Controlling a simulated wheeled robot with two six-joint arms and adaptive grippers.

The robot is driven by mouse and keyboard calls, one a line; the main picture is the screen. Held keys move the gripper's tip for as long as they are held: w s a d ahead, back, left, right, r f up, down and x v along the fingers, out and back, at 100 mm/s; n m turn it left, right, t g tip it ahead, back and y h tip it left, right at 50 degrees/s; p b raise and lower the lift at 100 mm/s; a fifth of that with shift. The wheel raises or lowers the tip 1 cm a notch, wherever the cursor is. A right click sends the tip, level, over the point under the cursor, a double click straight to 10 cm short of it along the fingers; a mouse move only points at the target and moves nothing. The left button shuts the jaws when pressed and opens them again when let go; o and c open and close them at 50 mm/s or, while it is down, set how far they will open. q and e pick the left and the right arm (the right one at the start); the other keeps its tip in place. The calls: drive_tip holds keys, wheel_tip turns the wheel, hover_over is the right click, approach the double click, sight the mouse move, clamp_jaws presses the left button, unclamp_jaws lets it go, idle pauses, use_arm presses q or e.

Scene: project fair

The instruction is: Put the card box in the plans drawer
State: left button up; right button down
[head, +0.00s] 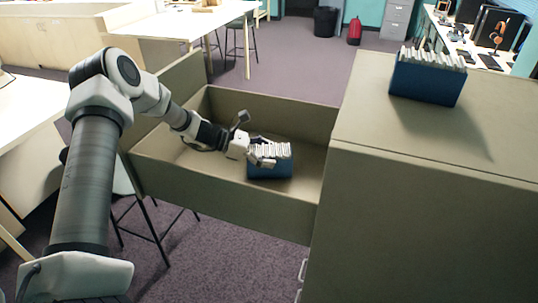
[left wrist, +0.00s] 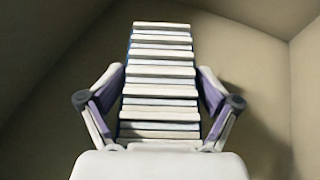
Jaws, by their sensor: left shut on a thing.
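A blue card box (head: 270,168) filled with white cards is inside the open plans drawer (head: 228,182). It also shows in the left wrist view (left wrist: 160,85), its row of cards running away from me between the fingers. My left gripper (head: 265,158) is shut on the card box, with one finger on each side. The box is down inside the drawer, below the rim; I cannot tell whether its base touches the drawer floor. The drawer walls surround it in the left wrist view. My right gripper is not in view.
A second blue box of cards (head: 428,78) stands on top of the cabinet (head: 430,150) at the right. The drawer has free floor around the held box. White tables, stools, a black bin (head: 325,21) and a red bag (head: 355,31) are further back.

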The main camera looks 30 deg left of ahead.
use_arm(q)
drive_tip(key=shift+s+f, duration=0.15)
drive_tip(key=shift+f, duration=0.1)
drive_tip(key=shift+s+r, duration=0.1)
drive_tip(key=shift+s, duration=0.05)
drive_tip(key=o, duration=1.4)
drive_tip(key=shift+f, duration=0.2)
drive_tip(key=shift+r, duration=0.1)
drive_tip(key=shift+a+r, duration=0.1)
drive_tip(key=shift+r, duration=0.05)
drive_tip(key=v, duration=0.7)
drive_tip(key=shift+s+a+b, duration=0.15)
drive_tip(key=shift+s+b, duration=0.05)
drive_tip(key=shift+b, duration=0.15)
drive_tip(key=shift+w, duration=0.1)
